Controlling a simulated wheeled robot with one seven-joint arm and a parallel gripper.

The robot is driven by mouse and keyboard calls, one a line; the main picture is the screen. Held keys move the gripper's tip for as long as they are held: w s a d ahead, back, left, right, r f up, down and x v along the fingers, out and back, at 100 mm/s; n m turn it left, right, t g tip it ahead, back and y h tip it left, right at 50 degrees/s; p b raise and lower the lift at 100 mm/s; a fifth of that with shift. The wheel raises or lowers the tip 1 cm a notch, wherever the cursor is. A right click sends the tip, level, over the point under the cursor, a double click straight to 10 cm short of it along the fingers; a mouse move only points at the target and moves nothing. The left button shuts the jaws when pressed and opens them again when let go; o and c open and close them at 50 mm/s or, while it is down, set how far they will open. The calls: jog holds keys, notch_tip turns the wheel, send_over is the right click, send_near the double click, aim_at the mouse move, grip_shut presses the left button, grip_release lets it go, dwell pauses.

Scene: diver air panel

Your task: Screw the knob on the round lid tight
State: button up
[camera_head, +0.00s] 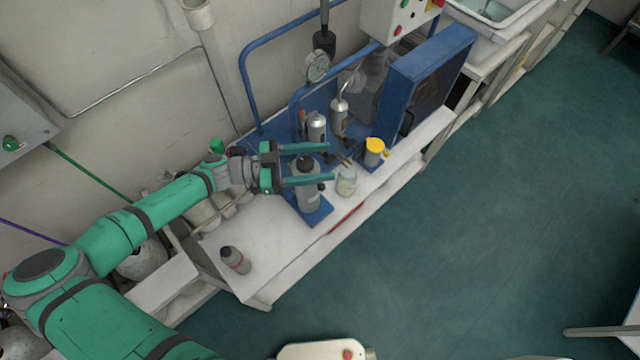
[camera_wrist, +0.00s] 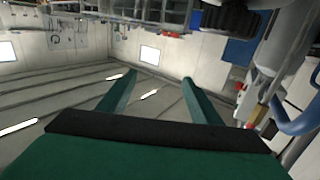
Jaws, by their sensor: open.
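A grey cylindrical canister (camera_head: 307,198) with a dark round top (camera_head: 305,164) stands on a blue base plate at the front of the bench. This dark top may be the knob on the round lid; the two are too small to tell apart. My gripper (camera_head: 332,163) is open, its two green fingers reaching right on either side of the canister's top in the head view. I cannot tell whether they touch it. In the wrist view, the open fingers (camera_wrist: 159,79) have nothing between them. A dark ribbed part (camera_wrist: 228,18) shows at the upper right there, beyond the right finger.
A glass jar (camera_head: 347,184) and a yellow-topped cup (camera_head: 375,149) stand just right of the canister. Silver bottles (camera_head: 316,127), a gauge (camera_head: 317,66) and blue pipes are behind.

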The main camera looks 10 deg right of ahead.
jog(key=s+r, duration=0.4)
jog(key=s, duration=0.4)
jog(key=shift+s+a, duration=0.35)
jog(key=shift+a, duration=0.05)
jog(key=shift+d, duration=0.1)
jog(key=shift+f, duration=0.1)
